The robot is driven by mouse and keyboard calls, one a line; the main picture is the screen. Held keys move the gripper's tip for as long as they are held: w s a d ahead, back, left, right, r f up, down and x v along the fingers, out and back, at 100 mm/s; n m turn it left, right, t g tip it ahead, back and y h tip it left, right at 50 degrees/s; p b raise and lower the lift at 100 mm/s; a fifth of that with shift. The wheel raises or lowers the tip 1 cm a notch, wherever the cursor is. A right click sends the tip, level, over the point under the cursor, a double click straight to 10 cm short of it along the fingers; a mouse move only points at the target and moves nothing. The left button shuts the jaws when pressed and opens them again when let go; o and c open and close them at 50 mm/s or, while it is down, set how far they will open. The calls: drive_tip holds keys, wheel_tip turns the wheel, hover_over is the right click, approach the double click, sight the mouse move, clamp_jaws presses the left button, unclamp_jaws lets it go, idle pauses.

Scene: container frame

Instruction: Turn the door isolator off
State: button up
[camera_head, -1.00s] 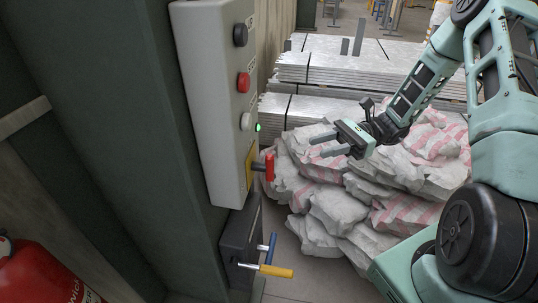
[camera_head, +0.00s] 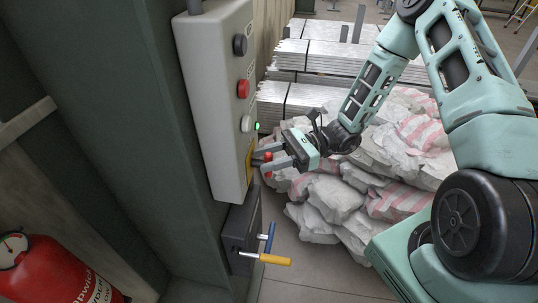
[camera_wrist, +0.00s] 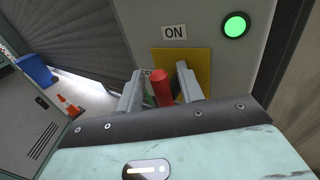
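The door isolator is a red handle (camera_head: 267,157) on a yellow plate (camera_head: 249,163), low on the grey control box (camera_head: 212,95). My gripper (camera_head: 264,161) is at the handle, with its fingers pointing left at the box. In the wrist view the red handle (camera_wrist: 162,88) stands between my two open fingers (camera_wrist: 159,84), with a gap visible on each side. Behind it is the yellow plate (camera_wrist: 197,60), with an "ON" label (camera_wrist: 174,32) above. A green light (camera_wrist: 235,26) is lit beside it. My fingers partly hide the handle in the head view.
Black (camera_head: 240,44), red (camera_head: 243,88) and white (camera_head: 246,123) buttons sit above the isolator. A dark box (camera_head: 239,238) with blue (camera_head: 270,237) and yellow (camera_head: 274,260) levers is below. White sacks (camera_head: 335,205) lie behind my arm. A fire extinguisher (camera_head: 62,270) stands lower left.

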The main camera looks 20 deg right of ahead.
clamp_jaws()
